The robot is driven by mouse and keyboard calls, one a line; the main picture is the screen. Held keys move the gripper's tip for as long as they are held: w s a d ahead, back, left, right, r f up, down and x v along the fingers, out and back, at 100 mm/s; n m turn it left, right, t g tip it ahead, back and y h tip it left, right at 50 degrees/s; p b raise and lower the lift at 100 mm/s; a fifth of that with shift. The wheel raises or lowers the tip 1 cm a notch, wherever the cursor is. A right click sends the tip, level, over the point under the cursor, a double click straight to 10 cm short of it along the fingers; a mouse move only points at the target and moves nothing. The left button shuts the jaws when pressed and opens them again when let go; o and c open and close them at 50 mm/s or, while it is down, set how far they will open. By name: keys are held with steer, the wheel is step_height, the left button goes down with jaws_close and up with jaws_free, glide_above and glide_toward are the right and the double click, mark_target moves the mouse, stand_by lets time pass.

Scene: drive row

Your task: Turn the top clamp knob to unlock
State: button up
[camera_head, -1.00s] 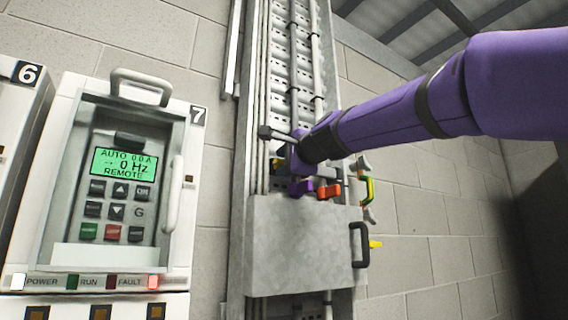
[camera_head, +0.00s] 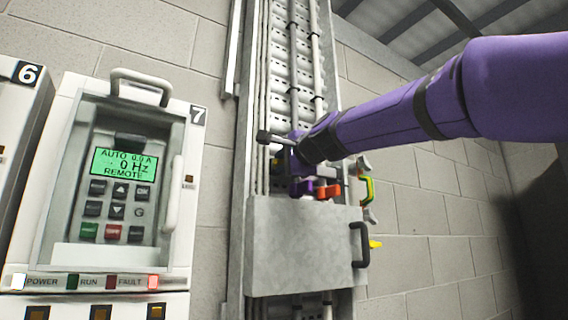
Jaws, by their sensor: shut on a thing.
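My purple arm reaches in from the right. My gripper (camera_head: 294,157), at its end, is in front of the cable ladder (camera_head: 290,70), just above a grey metal box (camera_head: 300,245). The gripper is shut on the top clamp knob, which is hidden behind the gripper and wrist. The fingertips are small and mostly covered, so how the knob is turned cannot be seen. A short grey rod with a dark block at its end sticks out left of the gripper.
Purple and orange-red parts (camera_head: 328,191) sit close below the gripper at the box's top edge. A yellow-green part (camera_head: 368,188) and a black handle (camera_head: 360,244) stick out at the box's right. Drive unit 7 (camera_head: 188,130) stands at the left, its display lit.

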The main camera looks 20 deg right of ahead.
steer(key=n, duration=0.4)
steer(key=shift+a, duration=0.1)
steer(key=n, duration=0.4)
steer(key=shift+n, duration=0.3)
steer(key=n, duration=0.4)
steer(key=shift+f+n, duration=0.1)
steer(key=shift+n, duration=2)
steer(key=o, duration=0.7)
steer(key=shift+s, duration=0.15)
